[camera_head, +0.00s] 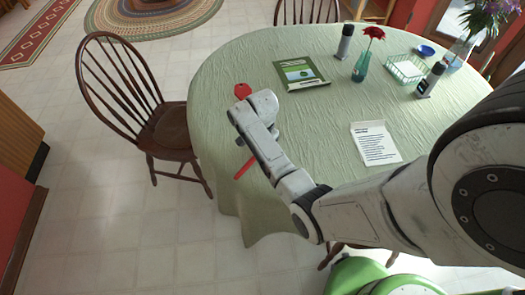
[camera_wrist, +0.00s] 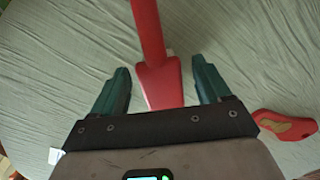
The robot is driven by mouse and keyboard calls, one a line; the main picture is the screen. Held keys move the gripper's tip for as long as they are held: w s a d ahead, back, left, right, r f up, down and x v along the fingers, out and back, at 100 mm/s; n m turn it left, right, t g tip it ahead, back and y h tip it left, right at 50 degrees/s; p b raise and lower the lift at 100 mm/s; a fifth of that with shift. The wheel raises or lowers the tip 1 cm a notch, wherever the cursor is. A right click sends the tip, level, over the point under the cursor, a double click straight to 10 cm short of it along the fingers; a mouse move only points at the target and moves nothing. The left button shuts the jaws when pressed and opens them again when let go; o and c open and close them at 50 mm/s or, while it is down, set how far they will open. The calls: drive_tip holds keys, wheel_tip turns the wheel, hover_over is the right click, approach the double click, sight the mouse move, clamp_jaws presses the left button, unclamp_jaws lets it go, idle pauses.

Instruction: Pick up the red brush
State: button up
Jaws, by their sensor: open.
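The red brush, a long red handle with a flared end (camera_wrist: 160,84), lies on the green tablecloth. In the wrist view it runs up from between my fingers to the top edge. My gripper (camera_wrist: 160,68) is open, with one dark green finger on each side of the brush and a gap on both sides. Contact with it cannot be told. In the head view a strip of the red brush (camera_head: 244,169) shows near the table's left edge. My arm hides the rest of it and most of the gripper there.
Another red object with a tan patch (camera_wrist: 286,125) lies right of the gripper in the wrist view. On the round table (camera_head: 310,130) are a green book (camera_head: 300,73), a paper (camera_head: 375,143), a red flower in a vase (camera_head: 361,66) and a basket (camera_head: 405,68). A wooden chair (camera_head: 172,130) stands left.

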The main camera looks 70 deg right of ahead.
drive_tip(key=shift+f, duration=0.35)
drive_tip(key=shift+c, duration=0.2)
drive_tip(key=c, duration=1.2)
drive_tip(key=shift+c, duration=0.2)
drive_tip(key=shift+r, duration=0.15)
